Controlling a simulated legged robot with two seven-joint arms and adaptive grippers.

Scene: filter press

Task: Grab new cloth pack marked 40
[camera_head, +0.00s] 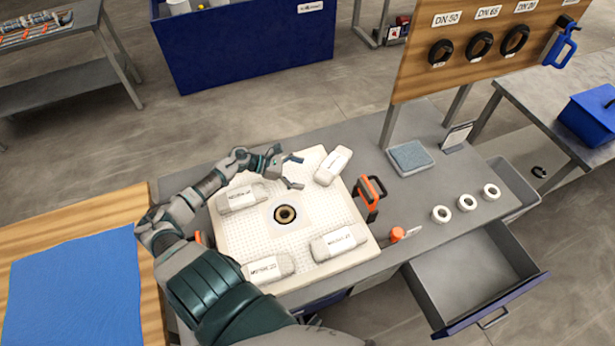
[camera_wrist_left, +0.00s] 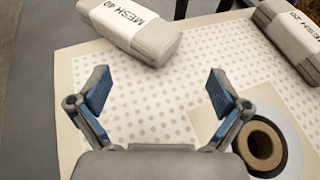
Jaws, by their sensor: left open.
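The cloth pack marked MESH 40 (camera_wrist_left: 135,28) is a pale, rounded block with a white label band, at the top left of the left wrist view. It appears to be the tilted pack (camera_head: 333,165) at the far right corner of the white perforated plate (camera_head: 308,208) in the head view, where its label is not readable. My left gripper (camera_head: 293,172) is open and empty above the plate, just left of this pack. In the left wrist view its spread fingers (camera_wrist_left: 158,92) are short of the pack, with bare plate between them. My right gripper is not in view.
Other packs lie on the plate: one at left (camera_head: 241,197), one at front (camera_head: 267,268), one at right (camera_head: 339,242). A dark ring (camera_head: 284,214) is at the plate's centre. An orange-handled tool (camera_head: 369,194) stands at its right edge. An open drawer (camera_head: 470,275) juts out.

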